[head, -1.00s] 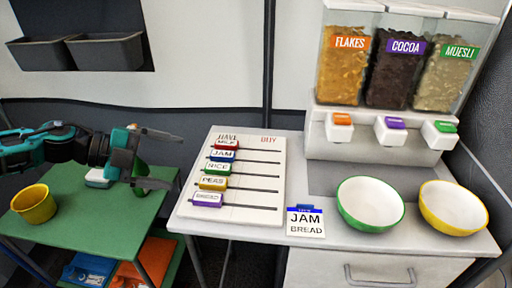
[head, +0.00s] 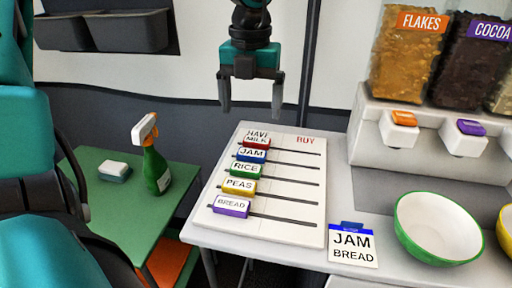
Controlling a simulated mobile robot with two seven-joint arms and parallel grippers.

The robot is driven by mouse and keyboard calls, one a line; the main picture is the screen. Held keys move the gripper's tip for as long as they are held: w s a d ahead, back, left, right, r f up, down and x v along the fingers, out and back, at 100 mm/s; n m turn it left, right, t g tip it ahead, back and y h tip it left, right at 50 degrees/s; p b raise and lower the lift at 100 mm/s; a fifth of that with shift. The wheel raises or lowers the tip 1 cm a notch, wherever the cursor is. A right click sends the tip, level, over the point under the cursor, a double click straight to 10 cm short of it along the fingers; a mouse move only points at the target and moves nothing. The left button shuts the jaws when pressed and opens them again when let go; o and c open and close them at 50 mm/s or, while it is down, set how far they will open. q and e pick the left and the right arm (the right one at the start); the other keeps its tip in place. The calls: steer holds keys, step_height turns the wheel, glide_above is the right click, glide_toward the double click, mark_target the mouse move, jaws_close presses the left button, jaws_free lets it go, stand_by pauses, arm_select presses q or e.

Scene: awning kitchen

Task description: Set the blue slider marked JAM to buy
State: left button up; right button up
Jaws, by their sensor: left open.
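The white slider board (head: 290,215) lies on the light counter, with HAVE at its left and BUY at its right. The blue JAM slider (head: 252,154) sits at the left, HAVE end of its slot. The red MILK slider (head: 257,141) is above it and the green RICE slider (head: 246,170) below it, both also at the left end. My left gripper (head: 251,108) is open and empty, fingers pointing down, above and behind the top edge of the board. It touches no slider. My right gripper is out of view.
The yellow PEAS (head: 240,186) and purple BREAD (head: 231,206) sliders are at the left too. A JAM BREAD card (head: 352,245) and a green-rimmed bowl (head: 440,228) are to the right. A spray bottle (head: 155,165) stands on the green table (head: 125,209). Dispensers (head: 415,60) are at the back right.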

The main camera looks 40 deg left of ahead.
mark_target(252, 152)
arm_select(q)
step_height(252, 152, down, 10)
steer(key=shift+r+b, duration=0.2)
steer(key=shift+b, duration=0.7)
steer(key=shift+f, duration=0.45)
